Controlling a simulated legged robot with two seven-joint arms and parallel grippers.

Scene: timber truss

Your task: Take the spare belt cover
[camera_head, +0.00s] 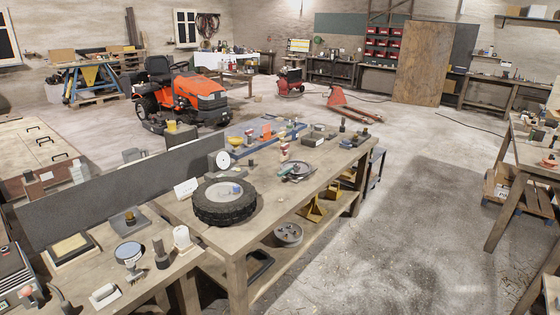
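No part in view can be made out for certain as the spare belt cover. Among the parts on the long wooden workbench (262,214) are a black tyre on a rim (224,203) and a round metal part with a dark green piece (296,171). On its lower shelf lie a round grey part (288,235), yellow angled pieces (312,210) and a dark flat part (259,264), partly hidden by the bench. An orange ride-on mower (188,97) stands behind the bench. Neither of my grippers is in view.
A grey divider panel (110,200) runs behind the near benches. A wooden table (540,158) stands at the right edge. A red pallet jack (350,106) and a plywood sheet (423,65) are at the back. The concrete floor (420,220) right of the bench is clear.

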